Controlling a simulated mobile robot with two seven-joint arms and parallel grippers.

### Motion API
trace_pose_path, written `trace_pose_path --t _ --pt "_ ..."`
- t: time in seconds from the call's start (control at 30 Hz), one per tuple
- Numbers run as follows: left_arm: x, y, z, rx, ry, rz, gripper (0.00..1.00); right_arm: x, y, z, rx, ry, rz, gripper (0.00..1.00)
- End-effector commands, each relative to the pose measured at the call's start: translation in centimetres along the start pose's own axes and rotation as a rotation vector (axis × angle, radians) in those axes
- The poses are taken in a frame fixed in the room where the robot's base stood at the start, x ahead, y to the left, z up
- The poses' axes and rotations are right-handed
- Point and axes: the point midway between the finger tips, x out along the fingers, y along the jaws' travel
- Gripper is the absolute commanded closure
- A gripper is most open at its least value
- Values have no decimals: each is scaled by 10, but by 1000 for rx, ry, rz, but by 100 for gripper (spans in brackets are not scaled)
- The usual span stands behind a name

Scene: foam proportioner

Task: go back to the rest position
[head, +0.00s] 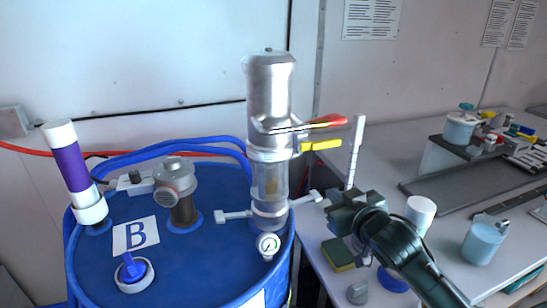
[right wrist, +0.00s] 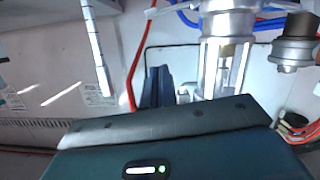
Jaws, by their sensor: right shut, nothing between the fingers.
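The foam proportioner (head: 270,90), a silver cylinder with a clear lower section, stands upright on the blue drum (head: 205,255). It carries a red lever (head: 325,121), a yellow lever (head: 320,145), white side handles and a round gauge (head: 268,244). My right gripper (head: 334,212) is just right of the proportioner, apart from its body, over the bench. Its dark fingers (right wrist: 157,86) are shut and empty in the right wrist view, with the proportioner's clear section (right wrist: 222,65) behind and to the right. My left gripper is not in view.
A thin white upright rod (head: 355,150) stands close behind my right gripper. A yellow-green sponge (head: 338,254), a white cup (head: 420,212) and a beaker of bluish liquid (head: 484,240) are on the grey bench (head: 385,150). A purple-and-white cylinder (head: 72,170) stands on the drum's left.

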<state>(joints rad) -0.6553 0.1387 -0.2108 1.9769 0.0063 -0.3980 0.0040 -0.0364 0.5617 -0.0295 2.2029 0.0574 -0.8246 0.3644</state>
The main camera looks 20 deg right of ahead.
Motion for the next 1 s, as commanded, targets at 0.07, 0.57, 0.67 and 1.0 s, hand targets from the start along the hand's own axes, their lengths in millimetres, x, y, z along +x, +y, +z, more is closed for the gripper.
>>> trace_pose_path --t 0.07,0.57,0.67,1.0 --pt "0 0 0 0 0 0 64 0 0 1 0 -2 -1 100" --pt "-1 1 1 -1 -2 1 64 -73 -137 230 33 -307 -233 100" --pt "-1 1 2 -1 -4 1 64 -104 -165 266 47 -357 -272 100" --pt "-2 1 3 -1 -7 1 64 -141 -197 299 60 -403 -311 100"
